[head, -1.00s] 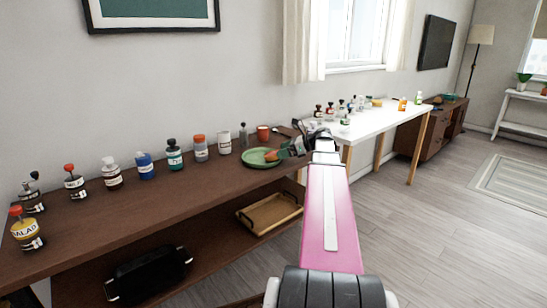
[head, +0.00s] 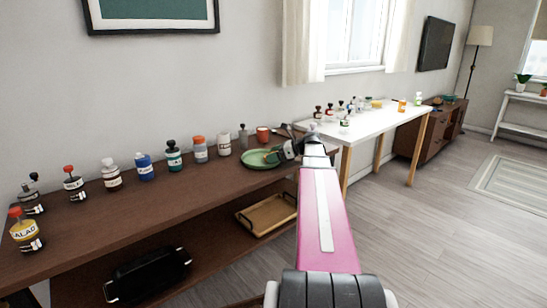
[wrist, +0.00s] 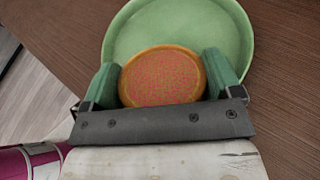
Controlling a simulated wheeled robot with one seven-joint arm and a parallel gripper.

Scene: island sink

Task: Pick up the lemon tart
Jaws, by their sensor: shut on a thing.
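The lemon tart (wrist: 162,77) is round, with an orange-brown rim and a speckled reddish top. It sits between the two green fingers of my gripper (wrist: 163,82) in the wrist view, and the gripper is shut on it. The green plate (wrist: 180,22) lies behind and under it in that view; I cannot tell whether the tart touches the plate. In the head view my gripper (head: 283,152) is at the right edge of the green plate (head: 252,162), and the tart is mostly hidden by it.
A row of bottles and jars, such as the orange-capped jar (head: 200,149), stands along the back of the brown shelf (head: 150,210). A red-brown cup (head: 263,134) is just behind the plate. A wooden tray (head: 268,213) lies on the lower shelf. The white table (head: 365,120) stands to the right.

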